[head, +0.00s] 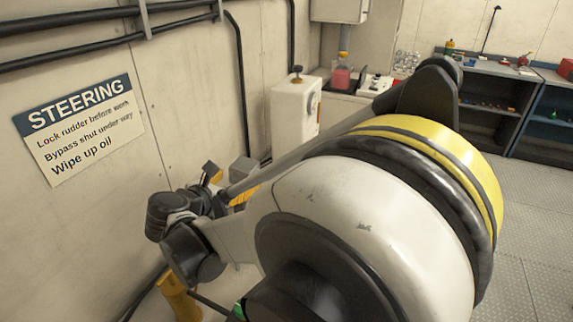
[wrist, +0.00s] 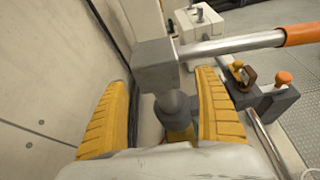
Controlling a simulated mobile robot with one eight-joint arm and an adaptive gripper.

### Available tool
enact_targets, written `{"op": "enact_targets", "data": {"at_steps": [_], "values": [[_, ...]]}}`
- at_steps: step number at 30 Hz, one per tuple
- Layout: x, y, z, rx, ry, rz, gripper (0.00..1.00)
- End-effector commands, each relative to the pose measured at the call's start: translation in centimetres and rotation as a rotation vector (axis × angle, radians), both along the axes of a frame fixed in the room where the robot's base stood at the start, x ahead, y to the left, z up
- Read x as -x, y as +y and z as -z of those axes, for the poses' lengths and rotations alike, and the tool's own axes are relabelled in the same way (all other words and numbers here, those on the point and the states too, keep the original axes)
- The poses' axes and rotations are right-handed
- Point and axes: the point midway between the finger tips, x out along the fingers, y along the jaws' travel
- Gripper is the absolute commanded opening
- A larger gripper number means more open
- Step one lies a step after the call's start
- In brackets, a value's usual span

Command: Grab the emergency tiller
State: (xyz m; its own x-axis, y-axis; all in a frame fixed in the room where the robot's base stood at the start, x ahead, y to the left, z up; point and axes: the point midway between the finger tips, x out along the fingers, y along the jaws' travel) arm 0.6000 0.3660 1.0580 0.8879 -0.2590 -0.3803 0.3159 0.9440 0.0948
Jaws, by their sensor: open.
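The emergency tiller shows in the wrist view as a grey block head (wrist: 156,64) with a steel bar running right to an orange grip (wrist: 300,34). A grey upright post stands below the head. My gripper (wrist: 164,84) is open, its two yellow ribbed fingers spread to either side of the head and post. Whether either finger touches the metal I cannot tell. In the head view my gripper is small at the lower left, beside the wall, and my arm hides most of the tiller there.
A wall with a steering sign (head: 80,125) rises close on the left. In the wrist view a grey fitting with an orange knob (wrist: 284,78) is on the right. Shelves (head: 495,100) stand at back right; open floor lies before them.

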Motion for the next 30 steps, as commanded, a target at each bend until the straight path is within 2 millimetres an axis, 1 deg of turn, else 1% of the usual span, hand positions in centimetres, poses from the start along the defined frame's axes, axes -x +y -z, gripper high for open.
{"op": "enact_targets", "data": {"at_steps": [1,3,6,9,14,15,17,18,20,21,30], "values": [[-0.7,-0.2,0.8,0.0,0.0,0.002,0.81],[-1.8,-0.4,1.4,0.0,0.0,0.002,0.81],[-3.1,-0.8,1.8,0.0,0.0,0.002,0.81],[-3.5,-0.9,1.8,-0.001,0.0,0.0,0.81],[-3.5,-0.9,1.7,-0.001,0.0,0.0,0.81],[-3.5,-0.9,1.7,-0.001,0.0,0.0,0.7],[-3.5,-0.8,1.7,-0.001,0.0,0.0,0.51],[-3.5,-0.8,1.7,-0.001,0.0,0.0,0.39],[-3.5,-0.8,1.7,-0.001,0.0,0.0,0.21],[-3.5,-0.8,1.7,-0.001,0.0,0.0,0.13],[-3.5,-0.9,1.4,0.002,-0.002,0.0,0.13]]}}
